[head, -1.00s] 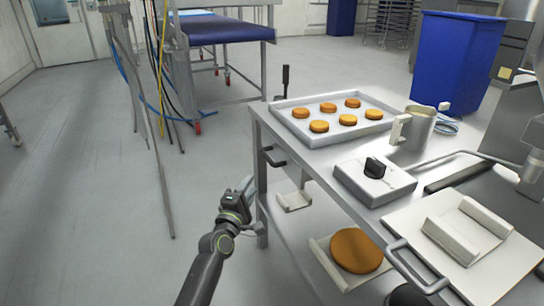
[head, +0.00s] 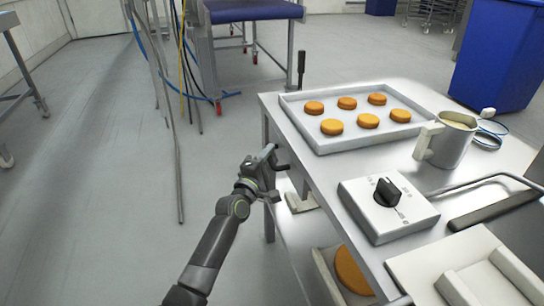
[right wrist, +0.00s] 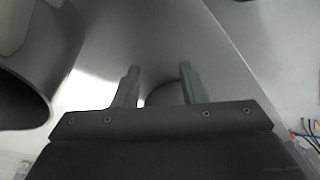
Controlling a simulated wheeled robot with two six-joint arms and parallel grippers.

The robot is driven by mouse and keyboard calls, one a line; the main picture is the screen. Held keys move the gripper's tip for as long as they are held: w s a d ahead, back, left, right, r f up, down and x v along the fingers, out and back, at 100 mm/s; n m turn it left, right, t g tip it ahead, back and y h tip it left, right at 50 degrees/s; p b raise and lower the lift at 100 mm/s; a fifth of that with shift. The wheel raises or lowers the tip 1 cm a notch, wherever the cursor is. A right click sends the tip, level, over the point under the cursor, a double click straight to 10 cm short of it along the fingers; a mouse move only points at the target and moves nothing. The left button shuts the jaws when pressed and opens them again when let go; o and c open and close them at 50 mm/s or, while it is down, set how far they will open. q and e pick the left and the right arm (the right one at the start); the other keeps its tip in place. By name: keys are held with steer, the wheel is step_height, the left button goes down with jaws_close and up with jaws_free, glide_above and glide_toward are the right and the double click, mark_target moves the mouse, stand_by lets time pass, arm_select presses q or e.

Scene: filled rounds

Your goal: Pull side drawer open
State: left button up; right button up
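The side drawer's dark handle (head: 283,167) is on the left side of the steel table, just under its top. It is partly hidden by my left gripper (head: 275,174), whose fingers are spread apart at the handle. I cannot tell whether they touch it. The drawer front itself is hard to make out in the table's side, and no pulled-out drawer shows. My right gripper (right wrist: 158,84) is open in the right wrist view, with a blurred dark rounded shape beyond its fingers.
On the steel table (head: 308,170) stand a tray (head: 300,131) of several orange-brown rounds, a metal jug (head: 452,143) and a box with a black knob (head: 370,222). A lower tray (head: 325,270) holds a larger round (head: 351,271).

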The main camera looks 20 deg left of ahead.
arm_select(q)
steer(key=shift+c, duration=0.7)
arm_select(e)
steer(key=shift+s, duration=0.2)
arm_select(q)
jaws_close()
steer(key=shift+s, duration=0.1)
